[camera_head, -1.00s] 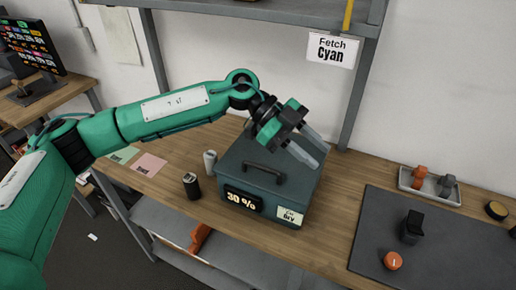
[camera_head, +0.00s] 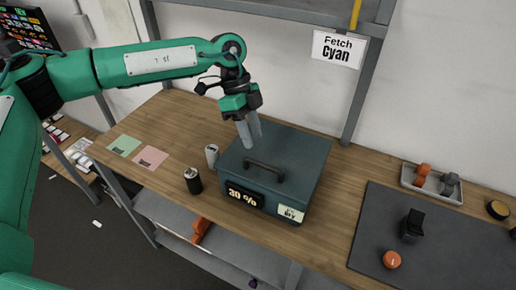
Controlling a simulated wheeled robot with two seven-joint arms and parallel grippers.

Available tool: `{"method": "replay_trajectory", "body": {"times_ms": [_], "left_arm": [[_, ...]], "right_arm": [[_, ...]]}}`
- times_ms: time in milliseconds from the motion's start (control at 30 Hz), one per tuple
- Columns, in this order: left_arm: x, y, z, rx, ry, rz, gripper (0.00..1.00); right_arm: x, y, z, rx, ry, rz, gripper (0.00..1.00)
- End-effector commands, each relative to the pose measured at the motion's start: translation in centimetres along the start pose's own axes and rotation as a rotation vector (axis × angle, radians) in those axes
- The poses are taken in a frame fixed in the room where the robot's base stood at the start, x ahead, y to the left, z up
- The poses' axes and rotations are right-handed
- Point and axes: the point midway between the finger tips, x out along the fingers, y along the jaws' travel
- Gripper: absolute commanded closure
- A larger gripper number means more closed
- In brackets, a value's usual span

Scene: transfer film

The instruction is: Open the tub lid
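The tub (camera_head: 245,205) is a dark grey-teal box on the wooden table, with a "30 %" display and a pale label on its front. Its lid (camera_head: 300,155) is shut and has a dark raised handle (camera_head: 264,169) on top. My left gripper (camera_head: 250,143) points down over the back left part of the lid, a little behind and left of the handle. Its two grey fingers are close together with a narrow gap between them, and nothing shows between them. Whether the fingertips touch the lid I cannot tell. My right gripper is not in view.
Left of the tub stand a black canister (camera_head: 193,181) and a grey canister (camera_head: 212,155). A dark mat (camera_head: 440,245) on the right bears a black holder (camera_head: 411,226) and an orange knob (camera_head: 392,260). A tray (camera_head: 432,195) lies behind. A shelf post (camera_head: 362,90) rises behind the tub.

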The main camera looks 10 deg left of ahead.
Motion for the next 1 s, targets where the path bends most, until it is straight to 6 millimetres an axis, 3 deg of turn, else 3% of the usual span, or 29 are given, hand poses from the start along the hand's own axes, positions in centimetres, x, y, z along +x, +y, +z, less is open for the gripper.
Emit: {"method": "replay_trajectory", "body": {"times_ms": [200, 333, 733, 900, 1000], "left_arm": [[3.9, 0.1, -0.2, 0.001, 0.001, 0.003, 0.66], [5.4, 0.1, -0.1, 0.001, 0.0, 0.002, 0.66], [6.3, 0.0, -0.1, 0.002, 0.001, 0.0, 0.66], [6.3, 0.0, -0.1, 0.002, 0.001, 0.0, 0.97], [6.3, 0.0, -0.1, 0.002, 0.001, -0.001, 1.0]], "right_arm": [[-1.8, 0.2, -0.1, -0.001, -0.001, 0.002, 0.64], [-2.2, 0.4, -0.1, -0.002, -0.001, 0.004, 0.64], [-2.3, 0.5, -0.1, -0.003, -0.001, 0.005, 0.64], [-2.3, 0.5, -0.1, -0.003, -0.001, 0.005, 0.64], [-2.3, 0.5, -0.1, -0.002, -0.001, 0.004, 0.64]]}}
